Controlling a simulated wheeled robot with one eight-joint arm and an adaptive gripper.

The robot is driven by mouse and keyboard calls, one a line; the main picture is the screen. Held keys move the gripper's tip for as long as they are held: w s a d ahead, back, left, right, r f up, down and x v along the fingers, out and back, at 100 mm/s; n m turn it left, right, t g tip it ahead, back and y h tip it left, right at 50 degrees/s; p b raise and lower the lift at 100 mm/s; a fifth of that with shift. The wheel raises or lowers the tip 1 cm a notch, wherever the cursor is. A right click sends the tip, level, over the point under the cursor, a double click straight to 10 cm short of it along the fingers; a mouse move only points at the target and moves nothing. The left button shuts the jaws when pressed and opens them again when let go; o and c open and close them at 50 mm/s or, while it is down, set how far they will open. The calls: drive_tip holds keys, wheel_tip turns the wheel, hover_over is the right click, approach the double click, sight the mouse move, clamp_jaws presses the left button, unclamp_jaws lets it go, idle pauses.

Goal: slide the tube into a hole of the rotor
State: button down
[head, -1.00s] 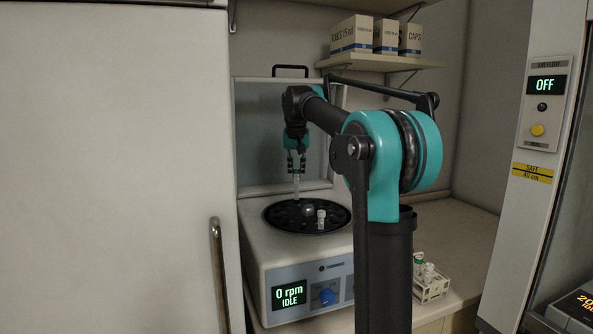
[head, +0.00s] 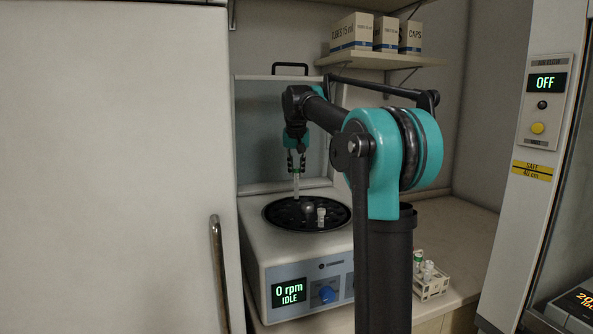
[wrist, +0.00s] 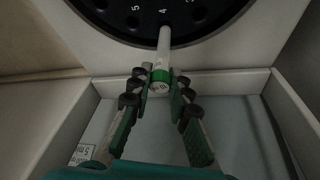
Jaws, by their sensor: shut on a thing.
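My gripper (head: 296,165) is shut on the tube (head: 296,186), a white tube with a green band near its top. The tube hangs about upright over the back left part of the black rotor (head: 282,222). In the wrist view the tube (wrist: 164,48) points away from my gripper (wrist: 160,83), its lower end overlapping the rotor's edge (wrist: 120,33) near the number 4. I cannot tell whether its tip is in a hole or above one. Another white-capped tube (head: 321,215) stands in the rotor at the right of the central knob (head: 307,208).
The centrifuge (head: 262,240) has its lid (head: 260,130) raised behind the rotor; its display reads 0 rpm IDLE. A small rack (head: 432,288) with several tubes stands on the bench at right. Boxes (head: 355,33) sit on the shelf above. A large white cabinet (head: 110,160) fills the left.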

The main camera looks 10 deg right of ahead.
sight(297, 182)
drive_tip(key=shift+f, duration=0.1)
drive_tip(key=shift+f, duration=1.9)
drive_tip(key=shift+f, duration=0.7)
drive_tip(key=shift+f, duration=0.35)
drive_tip(key=shift+f, duration=0.15)
drive_tip(key=c, duration=1.3)
unclamp_jaws()
drive_tip(key=shift+c, duration=0.2)
